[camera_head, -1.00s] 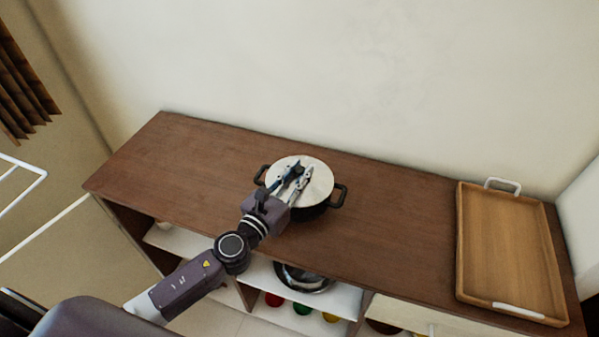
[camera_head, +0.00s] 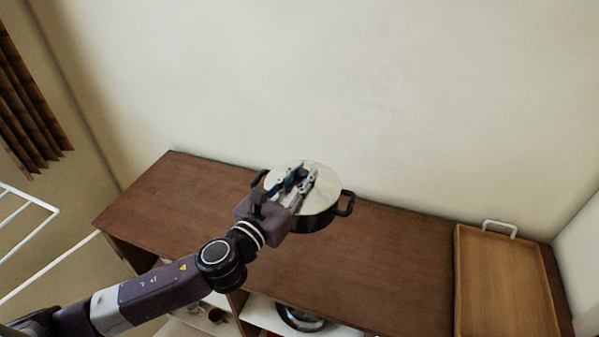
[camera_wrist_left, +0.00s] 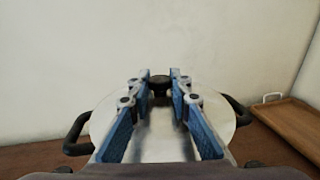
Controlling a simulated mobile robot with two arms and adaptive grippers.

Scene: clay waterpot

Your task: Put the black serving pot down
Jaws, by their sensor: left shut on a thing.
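The black serving pot (camera_head: 318,222) has a silver lid (camera_head: 326,188) and two black side handles. My left gripper (camera_head: 298,178) lies across the lid from the front, and its jaws are shut on the pot's dark lid knob. The left wrist view shows the knob (camera_wrist_left: 160,83) between the blue-padded fingers, with the pot handles (camera_wrist_left: 240,112) at both sides. The pot looks level and seems held above the brown counter (camera_head: 190,205); its underside is partly hidden by my arm. My right gripper does not show.
A wooden tray (camera_head: 502,280) with white handles lies at the counter's right end. The counter is bare left of the pot and between pot and tray. A wall (camera_head: 400,90) stands close behind. A shiny bowl (camera_head: 300,317) sits on a shelf below.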

